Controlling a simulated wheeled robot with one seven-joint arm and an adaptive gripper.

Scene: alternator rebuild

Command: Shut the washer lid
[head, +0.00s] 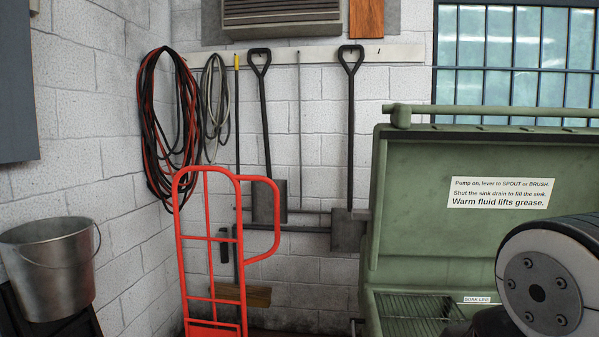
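The green washer lid (415,210) stands raised and upright at the right of the head view. A white label on its inner face reads about the pump, the sink drain and warm fluid. A green bar (480,111) runs along its top edge. Below it the washer's sink shows in part, with a wire rack (415,308) and a "SOAK LINE" label (477,300). A part of my arm covers the lower right corner and hides some of the lid and sink. My gripper is not in view.
A red hand truck (210,240) stands left of the washer, against the back wall. A metal bucket (52,270) is at the far left. Shovels (350,140) and coiled red and black cables (168,130) hang on the wall. A barred window (515,65) is behind the lid.

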